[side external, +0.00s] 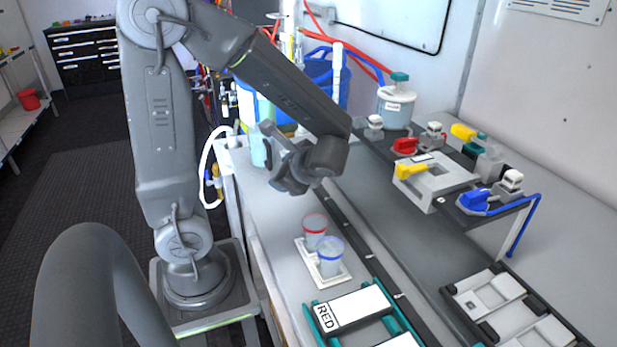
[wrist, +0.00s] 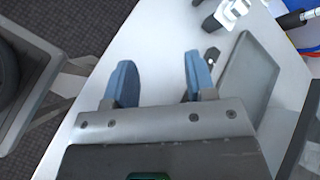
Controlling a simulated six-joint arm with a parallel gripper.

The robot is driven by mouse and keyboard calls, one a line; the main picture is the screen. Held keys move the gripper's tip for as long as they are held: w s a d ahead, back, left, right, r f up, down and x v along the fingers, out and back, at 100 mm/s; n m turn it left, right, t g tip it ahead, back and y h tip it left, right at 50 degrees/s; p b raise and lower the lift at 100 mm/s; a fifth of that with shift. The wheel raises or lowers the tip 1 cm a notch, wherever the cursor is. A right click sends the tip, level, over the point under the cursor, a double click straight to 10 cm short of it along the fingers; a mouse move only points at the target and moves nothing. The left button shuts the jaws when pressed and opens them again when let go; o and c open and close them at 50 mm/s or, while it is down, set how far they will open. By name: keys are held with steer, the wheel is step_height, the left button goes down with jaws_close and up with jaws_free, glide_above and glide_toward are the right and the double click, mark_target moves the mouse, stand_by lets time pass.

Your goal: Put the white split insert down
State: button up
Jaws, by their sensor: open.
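My gripper (side external: 287,160) is in the air above the back part of the white bench in the side view. In the wrist view its two blue fingers (wrist: 160,78) are apart, with only bare white surface showing between them. A white piece with a notched shape (wrist: 232,12) lies beyond the fingertips at the upper right of the wrist view, next to a small dark part. I cannot tell whether it is the white split insert. I cannot make out the insert for certain in the side view.
Two clear cups with red (side external: 314,232) and blue rims (side external: 329,258) stand on a white holder. A grey plate (wrist: 249,78) lies right of the fingers. Valves with coloured handles (side external: 411,170) stand at the right.

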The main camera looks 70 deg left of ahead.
steer(key=d+r+n+t+h, duration=0.1)
steer(key=d+n+t+h, duration=0.1)
steer(key=d+h, duration=0.1)
steer(key=s+d+r+n+t+h, duration=0.1)
steer(key=d+r+n+t+h, duration=0.1)
steer(key=d, duration=0.4)
steer(key=shift+d+r+n+h, duration=0.15)
steer(key=shift+r+n+h, duration=0.1)
steer(key=shift+n+h, duration=0.25)
steer(key=shift+o, duration=0.4)
steer(key=d+r+n+t+h, duration=0.3)
steer(key=d+r+t+h, duration=0.1)
steer(key=d, duration=0.3)
steer(key=shift+r+t, duration=0.3)
steer(key=shift+r, duration=0.5)
steer(key=shift+a, duration=0.1)
